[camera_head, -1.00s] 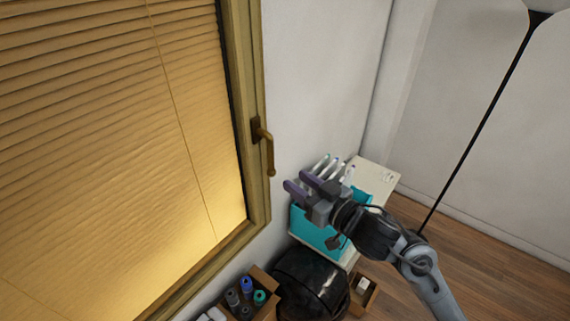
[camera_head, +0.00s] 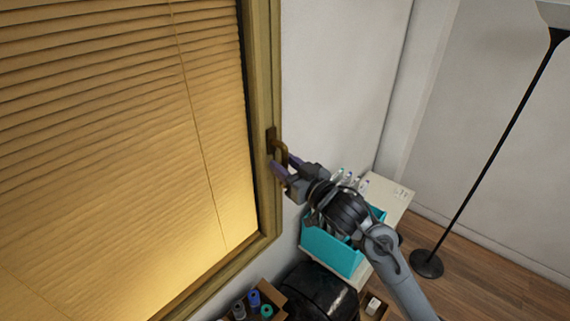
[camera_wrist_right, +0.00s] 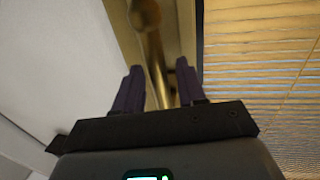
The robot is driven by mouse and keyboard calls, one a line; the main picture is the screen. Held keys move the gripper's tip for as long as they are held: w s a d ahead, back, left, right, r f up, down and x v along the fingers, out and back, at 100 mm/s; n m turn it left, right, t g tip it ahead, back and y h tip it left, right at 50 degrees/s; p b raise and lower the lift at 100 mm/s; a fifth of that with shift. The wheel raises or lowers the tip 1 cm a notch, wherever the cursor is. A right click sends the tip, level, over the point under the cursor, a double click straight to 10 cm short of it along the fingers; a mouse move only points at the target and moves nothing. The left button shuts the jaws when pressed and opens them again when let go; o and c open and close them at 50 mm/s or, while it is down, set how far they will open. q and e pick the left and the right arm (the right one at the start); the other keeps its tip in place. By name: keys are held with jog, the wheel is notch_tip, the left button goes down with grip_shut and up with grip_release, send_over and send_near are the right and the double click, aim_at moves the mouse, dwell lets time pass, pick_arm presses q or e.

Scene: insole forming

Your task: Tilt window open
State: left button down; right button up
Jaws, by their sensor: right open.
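The window (camera_head: 262,60) has a wooden frame with closed, glowing blinds behind it. Its brass handle (camera_head: 281,151) is on the right side of the frame and points down. My right gripper (camera_head: 283,166) is at the handle, its purple fingers open on either side of the lower grip. In the right wrist view the handle (camera_wrist_right: 157,65) runs down between the two open fingers (camera_wrist_right: 159,88), with a gap visible around it. The fingers partly cover the lower end of the handle in the head view. My left gripper is in neither view.
A teal box (camera_head: 331,250) with white items stands on a pale cabinet below my right arm. A black rounded object (camera_head: 320,292) and a box of rolls (camera_head: 268,293) are under the window. A floor lamp (camera_head: 490,150) stands at right.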

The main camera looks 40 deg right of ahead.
jog(key=shift+w, duration=0.25)
grip_shut()
dwell(0.3)
